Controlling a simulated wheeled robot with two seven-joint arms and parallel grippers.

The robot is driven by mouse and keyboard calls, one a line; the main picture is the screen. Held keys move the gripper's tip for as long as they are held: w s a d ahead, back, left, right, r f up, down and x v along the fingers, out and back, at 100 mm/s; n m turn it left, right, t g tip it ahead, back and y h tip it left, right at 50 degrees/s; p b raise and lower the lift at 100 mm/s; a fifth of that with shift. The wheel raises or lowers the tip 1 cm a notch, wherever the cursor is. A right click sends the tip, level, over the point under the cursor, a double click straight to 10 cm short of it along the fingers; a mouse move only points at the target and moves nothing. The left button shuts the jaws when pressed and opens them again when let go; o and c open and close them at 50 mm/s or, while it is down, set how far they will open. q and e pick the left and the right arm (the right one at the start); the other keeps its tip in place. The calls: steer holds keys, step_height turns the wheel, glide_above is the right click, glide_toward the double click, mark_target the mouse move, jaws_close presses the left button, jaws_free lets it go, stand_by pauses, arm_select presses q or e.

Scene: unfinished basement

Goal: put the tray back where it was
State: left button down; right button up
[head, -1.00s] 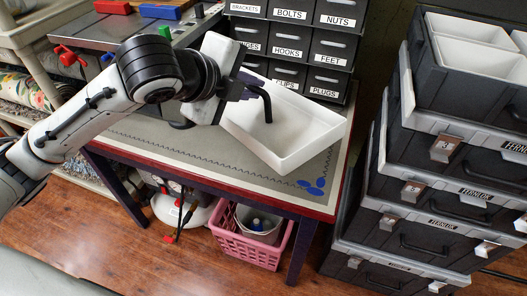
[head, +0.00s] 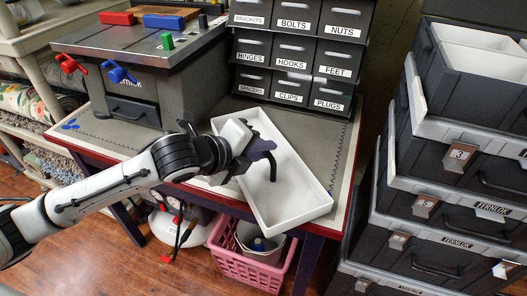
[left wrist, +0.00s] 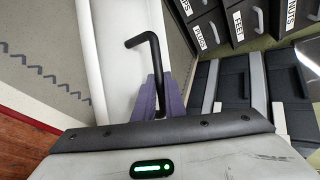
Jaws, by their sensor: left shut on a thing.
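The shallow white tray (head: 313,205) is at the front right of the workbench, and its near end reaches past the red front edge in the head view. My left gripper (head: 262,152) is over the tray's left side, its purple fingers shut on a black L-shaped rod (head: 273,176). The rod's bent end points down inside the tray; whether it touches the tray is unclear. In the left wrist view the rod (left wrist: 152,45) stands between the fingers (left wrist: 158,98), with the white tray (left wrist: 115,50) behind. My right gripper is out of view.
A labelled drawer cabinet (head: 293,58) stands behind the tray. Stacked black cases (head: 430,190) stand close on the right. A grey machine (head: 140,60) with coloured levers fills the bench's left. A pink basket (head: 235,268) is below.

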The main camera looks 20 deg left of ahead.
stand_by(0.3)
arm_select(q)
steer(key=c, duration=1.8)
jaws_free()
steer(key=shift+f, duration=0.1)
steer(key=shift+r, duration=0.2)
steer(key=p+v, duration=0.1)
steer(key=v, duration=1.1)
